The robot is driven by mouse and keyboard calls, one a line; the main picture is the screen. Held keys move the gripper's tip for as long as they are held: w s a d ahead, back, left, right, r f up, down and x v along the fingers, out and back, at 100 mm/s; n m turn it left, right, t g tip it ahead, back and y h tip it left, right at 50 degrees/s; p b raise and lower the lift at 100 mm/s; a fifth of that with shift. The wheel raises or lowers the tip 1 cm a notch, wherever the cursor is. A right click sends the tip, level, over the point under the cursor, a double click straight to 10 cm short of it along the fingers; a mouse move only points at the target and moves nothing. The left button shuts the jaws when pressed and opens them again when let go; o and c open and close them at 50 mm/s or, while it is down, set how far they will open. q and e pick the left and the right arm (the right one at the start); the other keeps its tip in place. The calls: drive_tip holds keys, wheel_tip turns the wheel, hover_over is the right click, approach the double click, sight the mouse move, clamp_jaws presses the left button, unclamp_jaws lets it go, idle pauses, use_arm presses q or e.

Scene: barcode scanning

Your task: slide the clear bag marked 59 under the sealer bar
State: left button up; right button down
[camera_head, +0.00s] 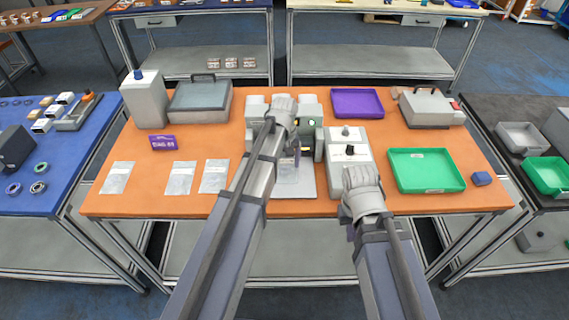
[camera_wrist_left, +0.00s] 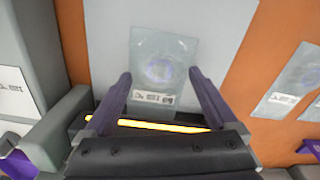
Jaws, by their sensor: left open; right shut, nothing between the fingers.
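A clear bag (camera_head: 288,172) lies on a grey plate (camera_head: 306,187) in front of the sealer (camera_head: 312,106). In the left wrist view the bag (camera_wrist_left: 163,60) is flat, with its white label at the end nearest the glowing orange strip (camera_wrist_left: 150,125); the label's number is too small to read surely. My left gripper (camera_wrist_left: 160,74) is open, its purple fingers either side of the bag's labelled end, with nothing clamped. In the head view my left gripper (camera_head: 293,151) is at the sealer's front, its arm hiding part of it. My right gripper (camera_head: 350,233) is shut and empty near the table's front edge.
Three other clear bags (camera_head: 117,177) lie in a row at the left, behind them a purple sign (camera_head: 162,142). A grey control box (camera_head: 347,149) stands right of the plate.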

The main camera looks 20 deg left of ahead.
use_arm(q)
wheel_tip(320, 180, up, 7)
drive_tip(key=p, duration=0.6)
drive_tip(key=shift+r+p, duration=0.15)
drive_tip(key=shift+p, duration=0.25)
drive_tip(key=shift+s+d, duration=0.15)
drive_tip(key=shift+s, duration=0.05)
drive_tip(key=s+d+f+m+b, duration=0.1)
drive_tip(key=s+d+m, duration=0.4)
drive_tip(key=s, duration=0.5)
drive_tip(key=s+d+f+m+y+b, duration=0.1)
drive_tip(key=s+d+m+b, duration=0.1)
drive_tip(key=s+d+m, duration=0.3)
drive_tip(key=s+d, duration=0.2)
drive_tip(key=s, duration=0.2)
drive_tip(key=shift+s+f, duration=0.4)
